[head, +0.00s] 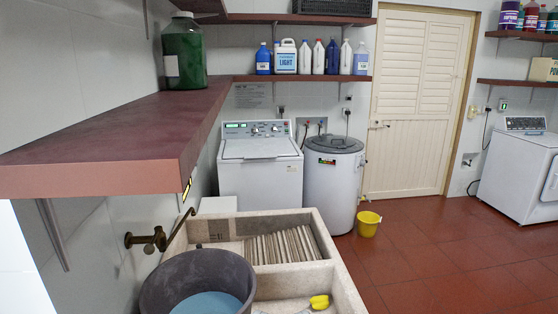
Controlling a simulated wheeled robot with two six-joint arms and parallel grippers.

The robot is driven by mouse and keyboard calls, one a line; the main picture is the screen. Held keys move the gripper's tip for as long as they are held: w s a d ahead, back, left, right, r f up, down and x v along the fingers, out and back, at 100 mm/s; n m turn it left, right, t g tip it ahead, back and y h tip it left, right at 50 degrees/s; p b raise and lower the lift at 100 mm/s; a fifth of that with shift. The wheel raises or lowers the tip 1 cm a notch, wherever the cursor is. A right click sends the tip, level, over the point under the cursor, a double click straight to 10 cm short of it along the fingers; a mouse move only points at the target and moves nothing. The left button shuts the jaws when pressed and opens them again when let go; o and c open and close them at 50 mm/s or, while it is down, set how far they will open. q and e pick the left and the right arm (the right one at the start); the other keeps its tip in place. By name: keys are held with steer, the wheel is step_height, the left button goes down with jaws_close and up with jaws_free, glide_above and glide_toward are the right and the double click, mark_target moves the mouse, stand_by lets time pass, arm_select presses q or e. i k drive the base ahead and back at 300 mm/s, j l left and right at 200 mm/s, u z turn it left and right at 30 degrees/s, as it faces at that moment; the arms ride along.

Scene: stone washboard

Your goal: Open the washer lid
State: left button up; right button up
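A white top-loading washer (259,181) stands against the back wall, left of centre. Its lid (257,148) lies flat and shut on top, below a raised control panel (257,128) with knobs and a green display. Close to its right stands a round white tub machine (330,189) with a grey lid (335,143), also shut. Neither of my grippers shows in the head view.
A stone washboard sink (345,286) with a grey basin (160,285) fills the near foreground. A dark red shelf (105,140) juts out at left. A yellow bucket (368,225) stands on the floor. Another white machine (515,180) is at right. Red floor (430,265) is clear between.

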mark_target(246, 149)
steer(key=i+l+z, duration=0.1)
steer(key=l+z, duration=0.2)
steer(key=l, duration=0.15)
steer(key=i+l+z, duration=0.15)
steer(key=l+z, duration=0.15)
steer(key=l, duration=0.15)
steer(key=i+l+z, duration=0.25)
steer(key=l, duration=0.15)
steer(key=i+l+z, duration=0.15)
steer(key=l+z, duration=0.15)
steer(key=i+l+z, duration=0.55)
steer(key=i+l, duration=0.2)
steer(key=i, duration=0.2)
steer(key=i+u, duration=0.35)
steer(key=i+l+u, duration=0.1)
steer(key=i+u, duration=0.2)
steer(key=i+j+u, duration=0.15)
steer(key=i+u, duration=0.45)
steer(key=u, duration=0.15)
steer(key=i+u, duration=0.4)
steer(key=i+l+u, duration=0.15)
steer(key=i+u, duration=0.2)
steer(key=i, duration=1.15)
steer(key=i+j+u, duration=0.2)
steer(key=i+u, duration=0.8)
steer(key=i, duration=0.2)
